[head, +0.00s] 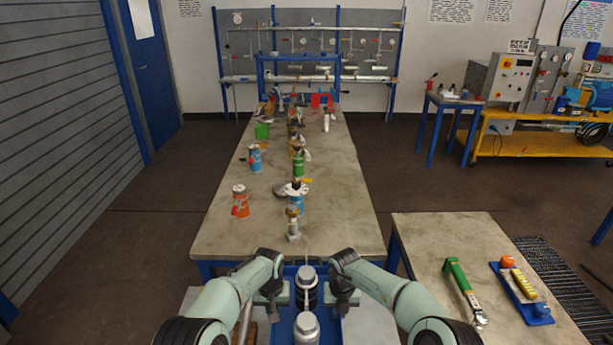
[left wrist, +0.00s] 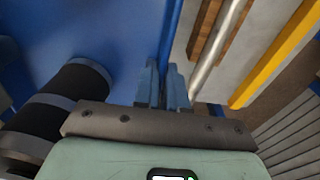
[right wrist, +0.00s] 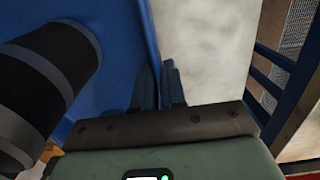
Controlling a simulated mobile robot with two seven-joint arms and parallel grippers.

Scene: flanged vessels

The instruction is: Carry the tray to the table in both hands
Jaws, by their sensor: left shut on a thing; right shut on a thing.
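The blue tray (head: 331,322) is low in front of me in the head view, between my two hands and at the near end of the long table. It carries black and silver cylindrical parts (head: 306,288). My left gripper (head: 273,296) is shut on the tray's left wall, which shows between its fingers in the left wrist view (left wrist: 164,85). My right gripper (head: 342,296) is shut on the right wall, also seen in the right wrist view (right wrist: 159,85). The long table (head: 345,215) has a worn grey top. The tray's underside is hidden.
An orange can (head: 240,202), a blue can (head: 255,158) and flanged vessels (head: 296,195) stand along the long table. A side table (head: 430,232) at right holds a green-handled wrench (head: 461,280) and a small blue rack (head: 522,295). The long table's near left corner is bare.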

